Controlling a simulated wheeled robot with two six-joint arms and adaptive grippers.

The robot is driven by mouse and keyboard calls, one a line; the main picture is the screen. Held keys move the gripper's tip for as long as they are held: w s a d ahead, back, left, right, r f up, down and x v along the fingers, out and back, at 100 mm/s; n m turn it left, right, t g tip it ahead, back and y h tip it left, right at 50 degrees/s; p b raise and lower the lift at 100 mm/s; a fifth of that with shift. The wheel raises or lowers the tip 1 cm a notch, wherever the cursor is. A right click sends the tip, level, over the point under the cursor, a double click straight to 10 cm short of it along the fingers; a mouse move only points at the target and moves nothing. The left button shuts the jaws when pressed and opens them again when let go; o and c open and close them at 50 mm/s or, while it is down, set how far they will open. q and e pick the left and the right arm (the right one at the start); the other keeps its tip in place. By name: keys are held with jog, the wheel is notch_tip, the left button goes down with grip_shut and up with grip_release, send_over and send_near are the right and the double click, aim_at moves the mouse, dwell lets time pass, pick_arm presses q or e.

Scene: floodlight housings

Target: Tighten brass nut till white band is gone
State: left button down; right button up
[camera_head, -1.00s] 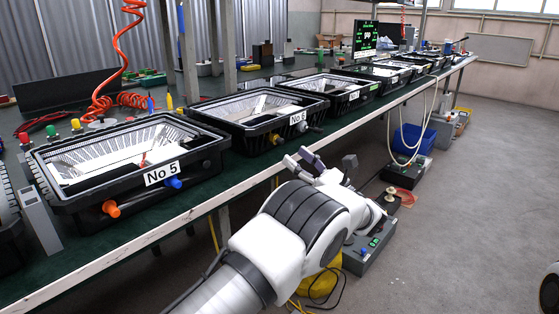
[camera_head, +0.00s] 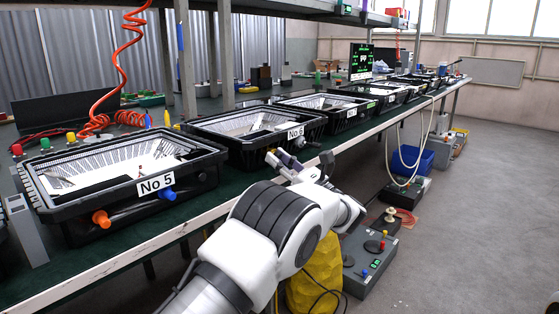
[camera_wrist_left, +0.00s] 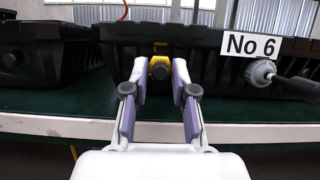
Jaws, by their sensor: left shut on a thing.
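The brass nut (camera_wrist_left: 159,62) shows as a yellow ring around a dark centre on the front wall of the black housing marked No 6 (camera_wrist_left: 210,45). My left gripper (camera_wrist_left: 160,72) has one finger on each side of the nut and is shut on it. In the head view my left gripper (camera_head: 285,166) is at the front of housing No 6 (camera_head: 250,150), largely seen from behind. I cannot make out a white band at the nut. My right gripper is in neither current view.
Right of the nut, a grey plug (camera_wrist_left: 262,72) with a dark cable end sticks out of the same wall. Housing No 5 (camera_head: 125,200), with orange and blue fittings, stands to the left. A grey control box (camera_head: 368,262) stands below the bench edge.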

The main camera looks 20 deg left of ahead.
pick_arm(q)
jog(key=shift+m, duration=0.6)
jog(key=m+t, duration=0.1)
jog(key=m, duration=0.1)
jog(key=m+t+h, duration=0.1)
jog(key=shift+s+a+r+m, duration=0.1)
jog(key=shift+r+m, duration=0.05)
jog(key=shift+m, duration=0.25)
jog(key=shift+s+m+t+h+p, duration=0.1)
jog(key=shift+m+t+h+p, duration=0.4)
jog(key=shift+m, duration=0.75)
jog(key=shift+s+m+t+h+p, duration=0.1)
jog(key=shift+m+t+h+p, duration=0.35)
jog(key=shift+m, duration=0.8)
jog(key=c, duration=0.9)
grip_release()
jog(key=shift+w, duration=0.1)
jog(key=shift+c, duration=0.2)
